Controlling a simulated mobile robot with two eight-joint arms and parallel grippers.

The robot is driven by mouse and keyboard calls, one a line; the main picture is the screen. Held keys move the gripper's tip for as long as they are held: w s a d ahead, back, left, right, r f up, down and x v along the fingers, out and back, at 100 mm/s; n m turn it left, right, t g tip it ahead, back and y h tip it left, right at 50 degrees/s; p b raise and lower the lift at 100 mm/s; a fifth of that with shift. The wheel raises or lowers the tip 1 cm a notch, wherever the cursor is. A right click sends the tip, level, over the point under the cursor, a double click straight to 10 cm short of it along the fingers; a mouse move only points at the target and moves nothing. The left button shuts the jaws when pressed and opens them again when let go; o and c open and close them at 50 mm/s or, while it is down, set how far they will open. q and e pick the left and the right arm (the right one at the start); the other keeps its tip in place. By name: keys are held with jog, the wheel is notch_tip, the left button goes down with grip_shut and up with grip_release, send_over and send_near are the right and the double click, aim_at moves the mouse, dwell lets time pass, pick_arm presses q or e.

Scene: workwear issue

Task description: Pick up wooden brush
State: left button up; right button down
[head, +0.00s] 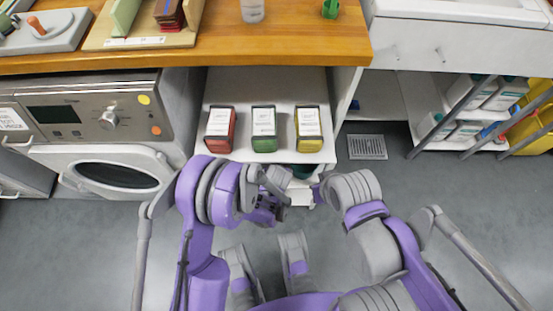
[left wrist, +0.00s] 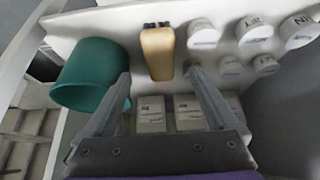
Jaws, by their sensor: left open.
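The wooden brush (left wrist: 158,52) shows in the left wrist view as a tan block with dark tufts at its far end, lying on a white shelf (left wrist: 110,28). My left gripper (left wrist: 159,72) is open and empty, its two fingers pointing toward the brush, one to each side of its near end in the picture. In the head view my left gripper (head: 275,188) is low in front of the shelf unit, and the brush is hidden there. My right arm (head: 355,190) is folded at the right; its jaws cannot be made out.
Several white-capped containers (left wrist: 254,32) stand to the right. Labelled boxes (left wrist: 151,112) lie below. Above, red, green (head: 263,130) and yellow boxes sit on a shelf under the wooden counter (head: 280,45). A washer (head: 115,172) is left.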

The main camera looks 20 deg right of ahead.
pick_arm(q)
jog(key=shift+x, duration=0.75)
jog(key=shift+b+x, duration=0.75)
jog(key=shift+x, duration=1.85)
jog(key=shift+f+b, duration=0.3)
jog(key=shift+b, duration=0.05)
grip_shut()
